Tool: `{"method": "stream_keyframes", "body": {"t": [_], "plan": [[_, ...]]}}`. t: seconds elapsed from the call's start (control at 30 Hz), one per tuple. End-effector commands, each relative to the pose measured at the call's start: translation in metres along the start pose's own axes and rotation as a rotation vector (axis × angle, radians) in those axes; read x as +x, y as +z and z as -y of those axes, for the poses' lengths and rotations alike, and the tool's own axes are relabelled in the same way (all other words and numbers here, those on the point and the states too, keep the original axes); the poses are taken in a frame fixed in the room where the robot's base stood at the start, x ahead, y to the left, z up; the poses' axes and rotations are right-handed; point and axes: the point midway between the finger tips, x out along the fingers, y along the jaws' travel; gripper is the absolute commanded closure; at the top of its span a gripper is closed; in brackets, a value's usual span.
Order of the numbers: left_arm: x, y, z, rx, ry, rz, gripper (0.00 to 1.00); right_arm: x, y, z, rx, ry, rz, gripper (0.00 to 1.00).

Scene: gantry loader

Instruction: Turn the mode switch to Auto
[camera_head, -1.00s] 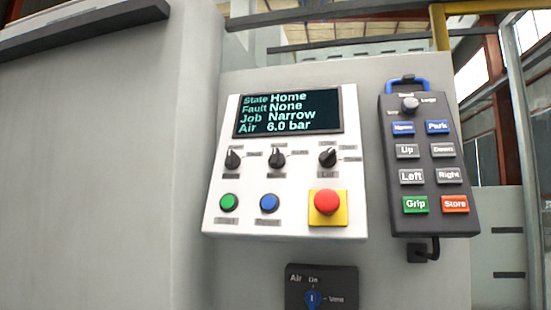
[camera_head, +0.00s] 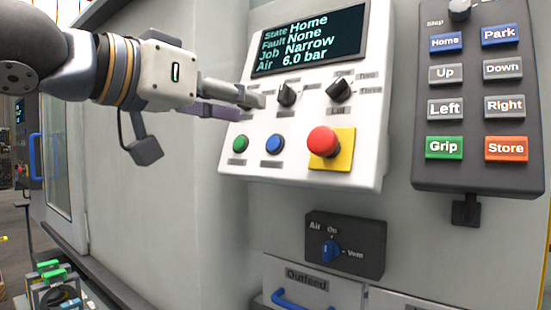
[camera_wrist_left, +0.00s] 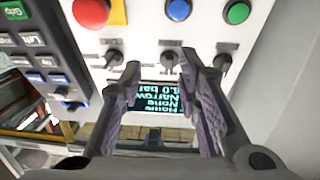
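The white control panel (camera_head: 300,155) carries a row of three black rotary knobs under its screen. The middle knob (camera_head: 287,94) and the right knob (camera_head: 339,90) show in the head view. The left knob is hidden behind my left gripper (camera_head: 252,104). The knob labels are too small to tell which is the mode switch. In the wrist view, turned upside down, the left knob (camera_wrist_left: 222,60), middle knob (camera_wrist_left: 168,60) and right knob (camera_wrist_left: 114,58) show beyond the fingers. My left gripper (camera_wrist_left: 163,66) is open and empty, its fingertips close to the panel. My right gripper is not in view.
Below the knobs are a green button (camera_head: 240,144), a blue button (camera_head: 274,144) and a red stop button (camera_head: 323,142) on yellow. A dark pendant (camera_head: 480,180) hangs at right. An air switch (camera_head: 331,250) is below.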

Motion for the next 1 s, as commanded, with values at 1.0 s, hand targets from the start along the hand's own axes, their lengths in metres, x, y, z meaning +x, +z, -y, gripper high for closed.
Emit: {"method": "stream_keyframes", "body": {"t": [1.0], "plan": [[0.101, -0.046, 0.008, 0.03, -0.038, -0.08, 0.69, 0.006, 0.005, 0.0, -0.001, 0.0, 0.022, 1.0]]}}
